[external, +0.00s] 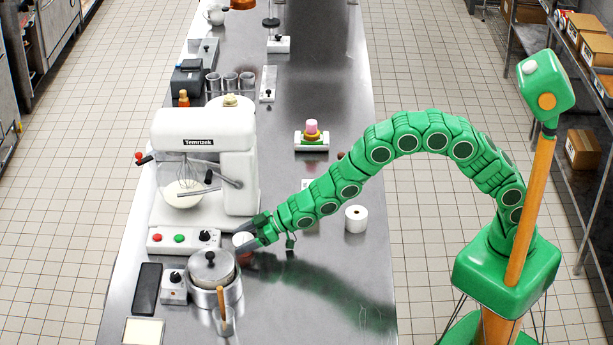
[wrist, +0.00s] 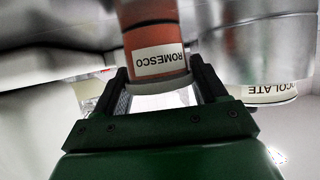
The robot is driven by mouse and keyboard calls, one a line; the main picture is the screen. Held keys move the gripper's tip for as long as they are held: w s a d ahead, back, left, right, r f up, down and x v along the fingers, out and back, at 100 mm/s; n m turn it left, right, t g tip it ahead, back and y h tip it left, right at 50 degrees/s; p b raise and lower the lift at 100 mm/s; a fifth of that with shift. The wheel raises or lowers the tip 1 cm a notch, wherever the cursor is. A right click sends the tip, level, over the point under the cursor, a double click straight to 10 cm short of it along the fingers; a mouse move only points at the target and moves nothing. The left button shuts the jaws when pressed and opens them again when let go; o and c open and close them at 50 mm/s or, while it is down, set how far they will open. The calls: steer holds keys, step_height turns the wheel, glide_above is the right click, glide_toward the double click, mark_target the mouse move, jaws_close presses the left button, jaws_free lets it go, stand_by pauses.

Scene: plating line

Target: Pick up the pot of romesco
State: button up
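The pot of romesco (wrist: 154,35) is a reddish-brown pot with a white lid and a white label reading ROMESCO, upside down in the wrist view. In the external view its white lid (external: 243,241) shows at the end of my arm, with the body mostly hidden. My gripper (external: 254,233) is at the pot, between the mixer and the steel saucepan. In the wrist view its two dark fingers (wrist: 160,86) stand either side of the pot, very close to its sides. I cannot tell whether they touch it.
A second labelled pot, reading "OCOLATE" (wrist: 270,92), is close on the right in the wrist view. A steel saucepan (external: 215,285) and the white mixer (external: 203,145) crowd the gripper.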

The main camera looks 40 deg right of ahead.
mark_target(243, 238)
steer(key=c, duration=0.3)
steer(key=shift+r, duration=0.15)
steer(key=shift+r, duration=0.35)
step_height(243, 238, up, 2)
steer(key=shift+r, duration=0.1)
steer(key=a+r+v, duration=0.1)
steer(key=v, duration=0.7)
steer(key=s+a+r+v, duration=0.1)
steer(key=v, duration=0.7)
steer(key=shift+s+d+r, duration=0.2)
steer(key=shift+r, duration=0.25)
